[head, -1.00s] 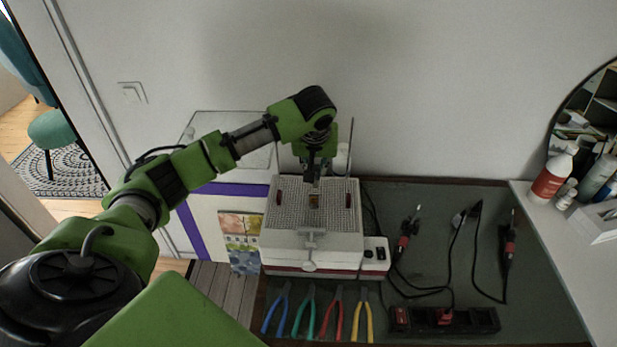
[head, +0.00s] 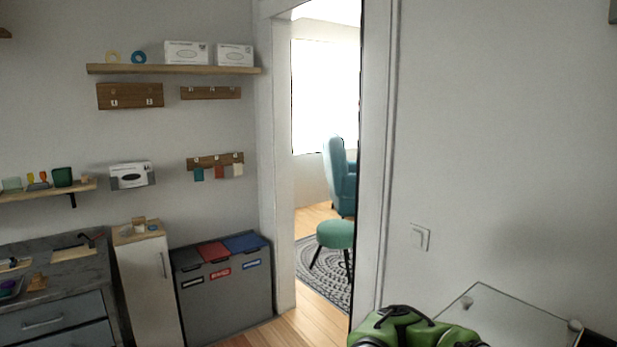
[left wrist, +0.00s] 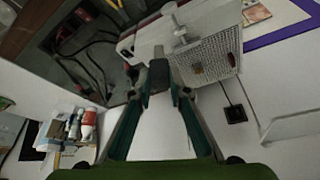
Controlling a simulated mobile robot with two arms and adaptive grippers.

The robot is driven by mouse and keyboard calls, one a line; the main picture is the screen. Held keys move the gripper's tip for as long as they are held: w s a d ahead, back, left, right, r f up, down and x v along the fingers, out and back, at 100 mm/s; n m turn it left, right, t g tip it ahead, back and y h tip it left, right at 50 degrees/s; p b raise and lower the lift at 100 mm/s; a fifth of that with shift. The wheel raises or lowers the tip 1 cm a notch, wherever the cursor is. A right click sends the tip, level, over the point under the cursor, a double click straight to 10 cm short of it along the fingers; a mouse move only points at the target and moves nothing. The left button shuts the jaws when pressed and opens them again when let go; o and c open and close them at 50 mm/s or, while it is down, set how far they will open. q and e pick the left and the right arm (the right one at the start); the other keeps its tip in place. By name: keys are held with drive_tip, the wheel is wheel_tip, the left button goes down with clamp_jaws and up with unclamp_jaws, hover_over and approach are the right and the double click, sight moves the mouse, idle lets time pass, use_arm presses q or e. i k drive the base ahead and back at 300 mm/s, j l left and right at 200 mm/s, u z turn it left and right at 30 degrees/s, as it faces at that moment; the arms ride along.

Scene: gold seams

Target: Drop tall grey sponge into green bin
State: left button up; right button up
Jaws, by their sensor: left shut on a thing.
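My left gripper (left wrist: 167,76) shows in the left wrist view, its two fingers closed on a small dark grey block (left wrist: 158,77). The block looks like the tall grey sponge, but it is dark and partly covered by the fingers. It is held up in front of the perforated white board. My right gripper is in neither view. A small dark green container (head: 62,177) stands on the left wall shelf in the head view; I cannot tell whether it is the green bin.
The perforated board (left wrist: 206,61) is on the bench. Bottles (left wrist: 88,122) stand on a side ledge. In the head view a grey sorting cabinet (head: 228,299) with black, red and blue lids stands left of the doorway. My green arm shows at the bottom right.

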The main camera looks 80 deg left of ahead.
sight(60, 186)
drive_tip(key=u, duration=4)
